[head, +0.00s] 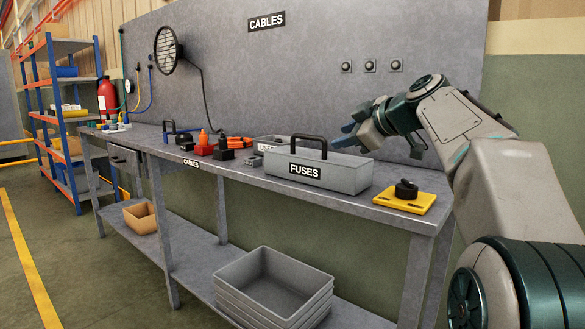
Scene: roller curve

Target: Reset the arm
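My arm reaches in from the right side of the head view, bent at the elbow. My gripper (350,134) is above the back of the workbench, beside the handle of the grey FUSES box (338,174). It points left, and its blue-grey fingers are seen side-on. The fingers are small and partly overlapped by the wrist, so I cannot tell whether they are open or shut. I see no object clearly held in it. Whether it touches the box is hard to tell.
Shelving (66,110) stands left; the floor in front is clear.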

